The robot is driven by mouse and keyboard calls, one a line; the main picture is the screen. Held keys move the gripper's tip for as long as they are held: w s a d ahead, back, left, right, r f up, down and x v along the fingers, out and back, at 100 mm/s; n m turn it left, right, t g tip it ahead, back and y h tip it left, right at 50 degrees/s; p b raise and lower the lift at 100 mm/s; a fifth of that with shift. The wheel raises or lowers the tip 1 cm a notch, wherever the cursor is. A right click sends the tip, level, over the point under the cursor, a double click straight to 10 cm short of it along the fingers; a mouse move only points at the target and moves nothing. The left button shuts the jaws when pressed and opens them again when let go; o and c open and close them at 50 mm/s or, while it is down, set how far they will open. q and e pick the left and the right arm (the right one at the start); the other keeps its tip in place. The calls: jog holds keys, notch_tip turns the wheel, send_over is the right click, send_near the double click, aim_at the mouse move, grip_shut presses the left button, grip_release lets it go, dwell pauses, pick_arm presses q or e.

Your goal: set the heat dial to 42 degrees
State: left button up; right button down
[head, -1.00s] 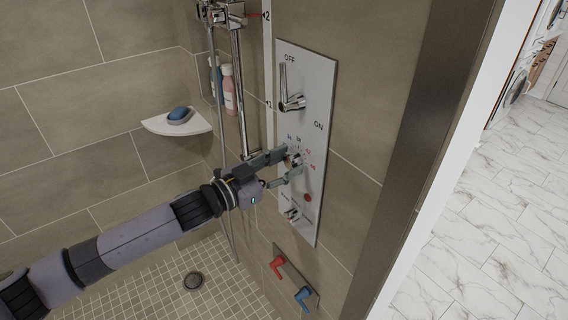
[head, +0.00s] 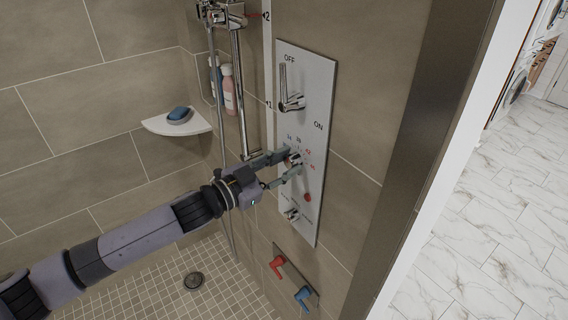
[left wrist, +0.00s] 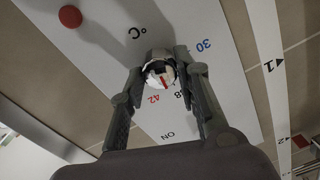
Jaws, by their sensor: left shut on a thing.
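The heat dial (head: 293,160) is a small chrome knob on the white shower panel (head: 306,75), ringed by printed numbers. In the left wrist view the dial (left wrist: 160,72) has a red mark, which points down between the red 42 (left wrist: 153,99) and a partly covered number ending in 8. A blue 30 (left wrist: 203,45) is also readable there. My left gripper (head: 284,165) reaches in from the left and is shut on the dial, one finger on each side; it also shows in the left wrist view (left wrist: 163,62). My right gripper is not in view.
Above the dial is an ON/OFF lever (head: 291,101); below are a red dot (head: 307,197) and another small chrome knob (head: 291,214). Red (head: 278,266) and blue (head: 302,296) handles sit lower. A corner shelf (head: 178,124) holds blue soap (head: 179,113).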

pick_arm(q)
jog(key=m, duration=0.6)
jog(key=shift+f, duration=0.1)
jog(key=shift+s+m, duration=0.1)
jog(key=shift+m, duration=0.2)
dwell(0.3)
jog(key=o, duration=1.2)
jog(key=shift+c, duration=0.2)
jog(key=v, duration=1.2)
jog(key=shift+f, duration=0.15)
